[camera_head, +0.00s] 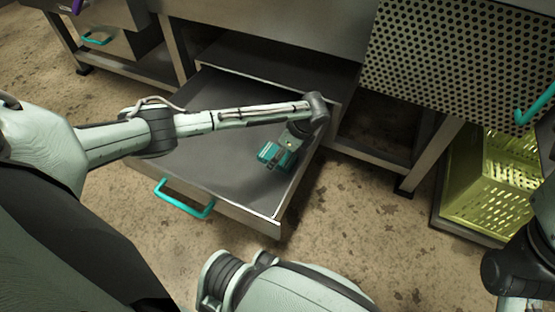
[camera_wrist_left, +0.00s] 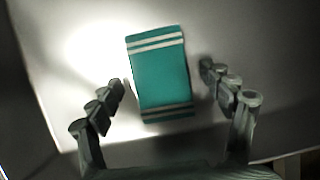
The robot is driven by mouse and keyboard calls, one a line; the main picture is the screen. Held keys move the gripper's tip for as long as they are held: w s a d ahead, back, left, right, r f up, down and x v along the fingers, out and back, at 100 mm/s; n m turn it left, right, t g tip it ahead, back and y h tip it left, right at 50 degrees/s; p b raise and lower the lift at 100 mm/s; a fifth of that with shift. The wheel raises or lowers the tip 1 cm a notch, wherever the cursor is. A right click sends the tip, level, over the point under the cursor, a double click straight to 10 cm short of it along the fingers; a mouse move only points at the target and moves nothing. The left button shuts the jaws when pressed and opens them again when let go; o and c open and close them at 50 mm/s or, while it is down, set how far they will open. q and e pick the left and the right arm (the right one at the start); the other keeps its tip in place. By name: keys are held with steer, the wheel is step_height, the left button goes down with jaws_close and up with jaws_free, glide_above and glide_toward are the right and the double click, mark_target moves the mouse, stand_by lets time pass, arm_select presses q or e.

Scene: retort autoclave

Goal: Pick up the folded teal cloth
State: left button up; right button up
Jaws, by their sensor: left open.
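The folded teal cloth (camera_head: 267,152) lies in the open grey drawer (camera_head: 225,170), towards its right side. In the left wrist view the cloth (camera_wrist_left: 160,78) is a small flat rectangle with pale stripes at both ends. My left gripper (camera_head: 276,154) points down into the drawer over the cloth and partly hides it in the head view. Its two fingers (camera_wrist_left: 162,80) are spread open, one on each side of the cloth, with a gap on both sides. Nothing is held. My right arm shows at the lower right of the head view, but its gripper does not.
The drawer has a teal handle (camera_head: 184,198) on its front and raised side walls close to the cloth. A yellow-green crate (camera_head: 490,180) stands at the right beneath a perforated metal panel (camera_head: 450,55). The rest of the drawer floor looks empty.

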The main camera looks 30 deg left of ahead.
arm_select(q)
steer(key=c, duration=1.2)
steer(key=shift+c, duration=0.2)
